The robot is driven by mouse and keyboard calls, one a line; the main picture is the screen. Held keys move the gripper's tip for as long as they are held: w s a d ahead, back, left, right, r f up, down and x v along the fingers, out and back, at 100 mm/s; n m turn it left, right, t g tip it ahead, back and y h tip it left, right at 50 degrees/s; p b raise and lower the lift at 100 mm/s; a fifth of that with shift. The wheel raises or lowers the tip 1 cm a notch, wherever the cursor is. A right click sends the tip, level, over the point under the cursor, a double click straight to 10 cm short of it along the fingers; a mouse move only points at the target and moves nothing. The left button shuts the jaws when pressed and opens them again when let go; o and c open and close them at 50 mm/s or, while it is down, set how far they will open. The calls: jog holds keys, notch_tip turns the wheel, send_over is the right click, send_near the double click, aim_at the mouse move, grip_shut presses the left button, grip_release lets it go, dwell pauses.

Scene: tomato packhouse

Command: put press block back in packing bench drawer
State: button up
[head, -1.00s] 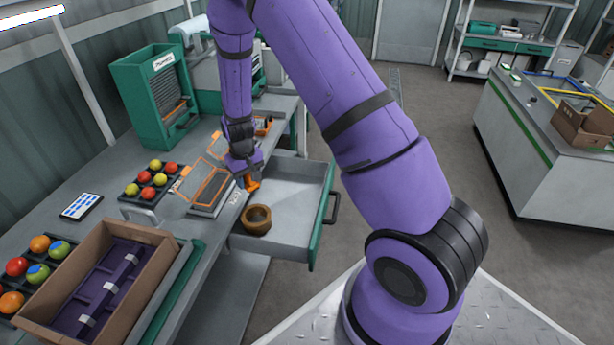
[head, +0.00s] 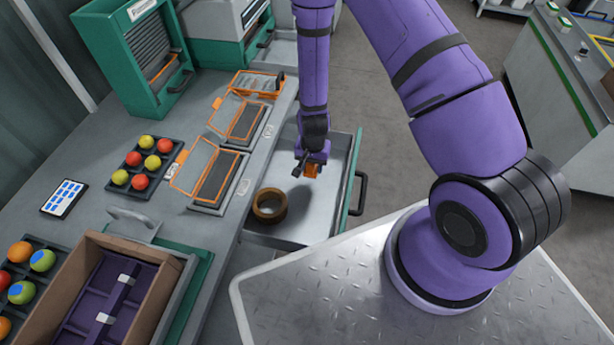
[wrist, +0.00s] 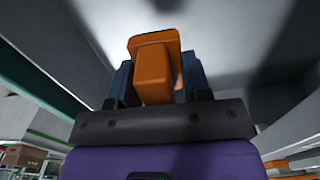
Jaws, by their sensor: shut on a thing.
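My gripper (head: 312,166) is over the open drawer (head: 327,223) of the packing bench. It is shut on an orange block, the press block (head: 311,172). In the wrist view the orange press block (wrist: 155,68) sits between the two dark fingers, with the grey drawer surface beyond it. In the head view the block appears above the drawer floor; whether it touches is hard to tell. A brown ring (head: 269,206) lies in the drawer, to the left of and nearer than the gripper.
The bench top (head: 105,200) holds orange-framed hinged presses (head: 213,180), a tray of tomatoes (head: 141,165), a tablet (head: 63,197) and a cardboard box (head: 160,310). A green cabinet (head: 135,60) stands behind. The drawer floor right of the ring looks clear.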

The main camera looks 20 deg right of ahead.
aim_at(311, 181)
jog(key=shift+a+f, duration=0.15)
jog(key=shift+f, duration=2.65)
jog(key=o, duration=0.8)
jog(key=shift+f, duration=0.1)
